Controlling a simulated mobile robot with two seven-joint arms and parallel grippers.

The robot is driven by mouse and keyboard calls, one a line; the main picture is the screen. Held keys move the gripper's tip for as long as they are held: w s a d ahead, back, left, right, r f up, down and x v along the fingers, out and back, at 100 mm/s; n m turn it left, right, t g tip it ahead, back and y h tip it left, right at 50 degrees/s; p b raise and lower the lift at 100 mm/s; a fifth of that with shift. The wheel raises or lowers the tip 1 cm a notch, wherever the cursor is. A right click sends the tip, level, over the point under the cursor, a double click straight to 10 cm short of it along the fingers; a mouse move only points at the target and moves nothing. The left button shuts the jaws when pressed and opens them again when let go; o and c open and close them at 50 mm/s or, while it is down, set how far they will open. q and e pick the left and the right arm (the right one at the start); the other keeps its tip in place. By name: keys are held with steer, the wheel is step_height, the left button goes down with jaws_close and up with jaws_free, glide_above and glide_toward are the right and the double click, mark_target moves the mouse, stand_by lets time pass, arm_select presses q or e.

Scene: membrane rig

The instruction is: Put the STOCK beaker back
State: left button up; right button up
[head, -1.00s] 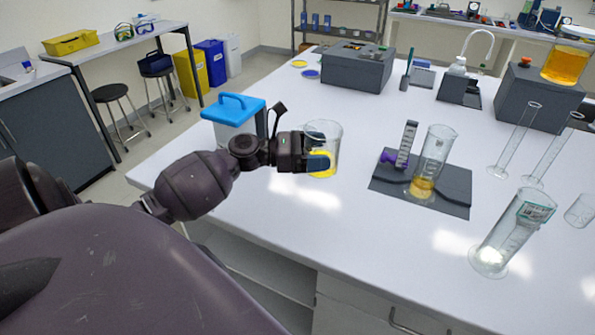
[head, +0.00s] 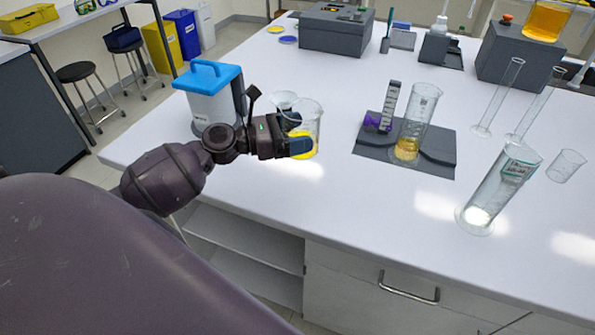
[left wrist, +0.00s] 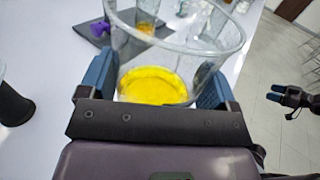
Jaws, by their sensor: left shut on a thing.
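My left gripper (head: 298,146) is shut on a clear glass beaker (head: 309,119) with yellow liquid in the bottom. The beaker looks upright; I cannot tell whether its base touches the bench, and no STOCK lettering is readable. In the left wrist view the beaker (left wrist: 178,50) sits between the two blue fingers, its rim open towards the camera. My right gripper (left wrist: 284,96) shows small at the right edge of the left wrist view, away from the beaker, over the floor; its opening is unclear.
To the right are a dark mat (head: 435,157) bearing a cylinder (head: 417,115) with amber liquid, and a tilted labelled cylinder (head: 495,190). The front bench area is clear.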

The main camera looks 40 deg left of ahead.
arm_select(q)
step_height(320, 180, down, 7)
steer(key=shift+r+b, duration=0.2)
steer(key=shift+b, duration=0.4)
steer(key=shift+f+b, duration=0.5)
steer(key=shift+f, duration=1.75)
arm_select(e)
steer(key=f, duration=0.1)
steer(key=s+f, duration=0.1)
steer(key=f, duration=0.1)
steer(key=shift+f, duration=0.1)
arm_select(q)
steer(key=shift+f, duration=0.1)
arm_select(e)
steer(key=shift+w, duration=0.2)
arm_select(q)
steer(key=o, duration=0.7)
steer(key=shift+f, duration=0.1)
steer(key=shift+o, duration=1.3)
arm_select(e)
steer(key=shift+w+a, duration=0.1)
steer(key=shift+w, duration=0.2)
